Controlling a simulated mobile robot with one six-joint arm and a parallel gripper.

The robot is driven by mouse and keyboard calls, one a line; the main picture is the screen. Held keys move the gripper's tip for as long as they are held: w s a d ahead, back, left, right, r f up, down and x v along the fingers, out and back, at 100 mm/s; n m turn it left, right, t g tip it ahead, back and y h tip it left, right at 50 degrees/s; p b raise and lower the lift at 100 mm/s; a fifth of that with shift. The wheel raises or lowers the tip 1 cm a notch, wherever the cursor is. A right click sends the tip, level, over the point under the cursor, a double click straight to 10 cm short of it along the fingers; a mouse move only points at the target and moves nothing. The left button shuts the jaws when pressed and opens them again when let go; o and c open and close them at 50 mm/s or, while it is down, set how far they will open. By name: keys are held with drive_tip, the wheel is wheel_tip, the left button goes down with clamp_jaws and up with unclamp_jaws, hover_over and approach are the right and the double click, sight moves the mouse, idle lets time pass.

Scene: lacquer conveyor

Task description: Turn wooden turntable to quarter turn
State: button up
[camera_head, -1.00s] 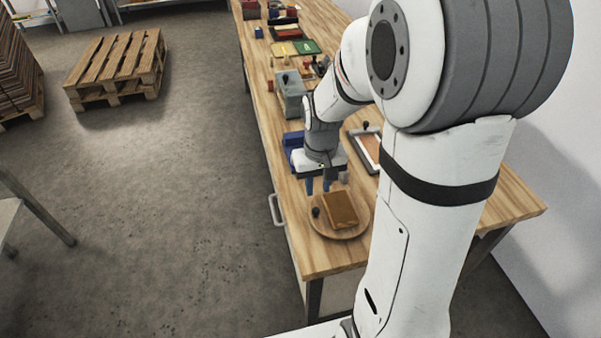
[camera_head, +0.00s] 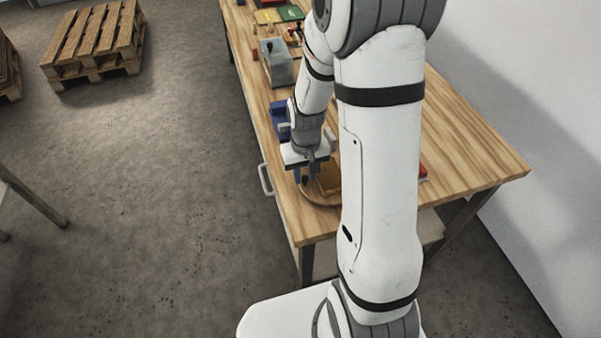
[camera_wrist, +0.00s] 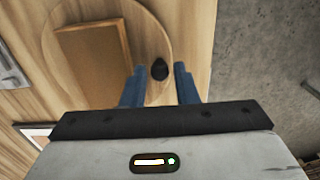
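The wooden turntable (camera_head: 320,202) is a round disc near the front end of the workbench, partly hidden by my arm. It also shows in the wrist view (camera_wrist: 159,28). A brown rectangular block (camera_wrist: 88,65) lies on it. A small black knob (camera_wrist: 159,70) stands near its rim. My gripper (camera_head: 305,178) is low over the knob side of the disc. In the wrist view my gripper (camera_wrist: 160,67) is open, with one blue finger on each side of the knob and a gap visible to both fingers.
A blue object (camera_head: 279,113) and a grey box (camera_head: 276,64) stand on the wooden workbench (camera_head: 470,150) beyond my gripper. A bench handle (camera_head: 265,180) sticks out at the left edge. Open floor lies to the left, with a wooden pallet (camera_head: 95,42) farther back.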

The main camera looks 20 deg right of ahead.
drive_tip(key=shift+c, duration=0.4)
clamp_jaws()
drive_tip(key=shift+a, duration=0.2)
drive_tip(key=shift+n, duration=0.3)
